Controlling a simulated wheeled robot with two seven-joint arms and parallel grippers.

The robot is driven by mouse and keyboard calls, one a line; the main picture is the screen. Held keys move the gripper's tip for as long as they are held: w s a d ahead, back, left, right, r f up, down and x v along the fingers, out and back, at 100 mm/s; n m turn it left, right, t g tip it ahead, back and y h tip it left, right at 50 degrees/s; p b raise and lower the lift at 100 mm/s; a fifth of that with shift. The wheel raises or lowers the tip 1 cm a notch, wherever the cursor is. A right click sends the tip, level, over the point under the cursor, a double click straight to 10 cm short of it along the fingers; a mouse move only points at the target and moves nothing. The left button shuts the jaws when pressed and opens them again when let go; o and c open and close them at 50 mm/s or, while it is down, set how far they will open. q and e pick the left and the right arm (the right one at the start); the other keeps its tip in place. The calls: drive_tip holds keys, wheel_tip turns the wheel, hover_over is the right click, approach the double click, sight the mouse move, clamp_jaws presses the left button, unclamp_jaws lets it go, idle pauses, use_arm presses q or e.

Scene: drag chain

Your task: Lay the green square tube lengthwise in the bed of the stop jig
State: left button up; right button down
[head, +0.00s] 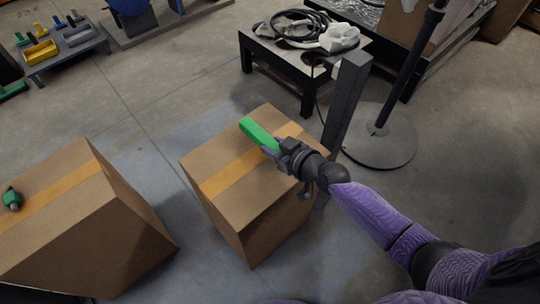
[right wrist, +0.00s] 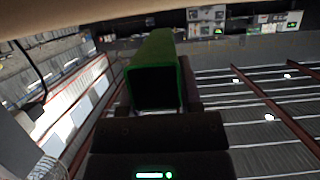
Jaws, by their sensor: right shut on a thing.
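The green square tube (head: 258,133) is in my right gripper (head: 277,148), over the cardboard box in the middle of the head view. It points up and left from the jaws. I cannot tell whether it touches the box top. In the right wrist view the tube (right wrist: 160,52) shows its dark, hollow square end, with the right gripper (right wrist: 155,105) shut around it. My left gripper is not in view. I cannot make out for certain which thing is the stop jig; grey pieces (head: 78,36) stand on a low bench at the upper left.
A middle box (head: 240,215) and a left box (head: 110,235) have floor between them. A small green item (head: 12,199) lies on the left box. A grey post (head: 346,100) stands just right of the middle box, and a black table (head: 262,65) with cables is behind.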

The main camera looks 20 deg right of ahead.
wheel_tip(320, 180, down, 3)
drive_tip(key=shift+r+b, duration=0.1)
drive_tip(key=shift+b, duration=0.5)
drive_tip(key=shift+r, duration=0.35)
drive_tip(key=shift+f, duration=0.2)
drive_tip(key=shift+c, duration=1.4)
unclamp_jaws()
